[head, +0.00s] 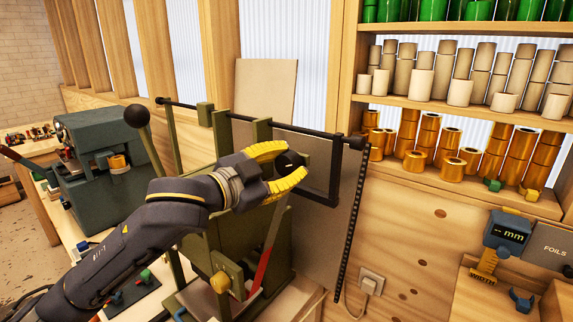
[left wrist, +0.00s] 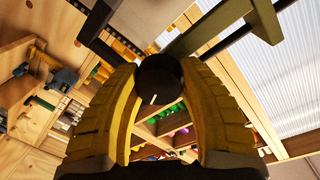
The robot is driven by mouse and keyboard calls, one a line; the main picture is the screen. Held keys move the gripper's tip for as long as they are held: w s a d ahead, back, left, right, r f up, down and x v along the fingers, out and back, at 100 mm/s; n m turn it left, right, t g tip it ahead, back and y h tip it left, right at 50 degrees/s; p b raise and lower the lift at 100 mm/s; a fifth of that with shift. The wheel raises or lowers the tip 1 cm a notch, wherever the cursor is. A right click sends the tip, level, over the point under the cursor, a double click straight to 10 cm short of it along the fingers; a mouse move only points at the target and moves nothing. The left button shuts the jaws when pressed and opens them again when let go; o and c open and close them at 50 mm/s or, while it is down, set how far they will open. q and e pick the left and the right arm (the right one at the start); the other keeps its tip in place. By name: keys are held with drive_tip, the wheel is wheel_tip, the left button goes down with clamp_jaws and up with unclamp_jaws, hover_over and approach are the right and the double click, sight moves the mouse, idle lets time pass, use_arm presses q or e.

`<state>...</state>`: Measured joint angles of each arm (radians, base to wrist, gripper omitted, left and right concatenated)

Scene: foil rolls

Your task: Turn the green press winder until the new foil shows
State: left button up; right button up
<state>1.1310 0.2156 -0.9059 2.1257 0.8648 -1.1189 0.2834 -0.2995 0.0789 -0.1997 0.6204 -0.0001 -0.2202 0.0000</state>
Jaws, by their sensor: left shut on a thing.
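The olive-green press (head: 205,255) stands on the bench in the middle of the head view, with a dark ball-topped lever (head: 137,116) at its left. My left gripper (head: 291,164) has its yellow fingers shut on a round black knob (head: 289,158) at the press's upper right. In the left wrist view the knob (left wrist: 158,82) sits between the two fingers and carries a short white mark pointing down. My right gripper is not in view.
A grey-green machine (head: 95,165) stands at the left. Shelves (head: 465,107) at the right hold gold, tan and green rolls. A black frame (head: 335,175) stands close to the gripper's right.

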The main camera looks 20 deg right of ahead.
use_arm(q)
drive_tip(key=shift+r, duration=0.1)
drive_tip(key=o, duration=1.3)
drive_tip(key=v, duration=1.2)
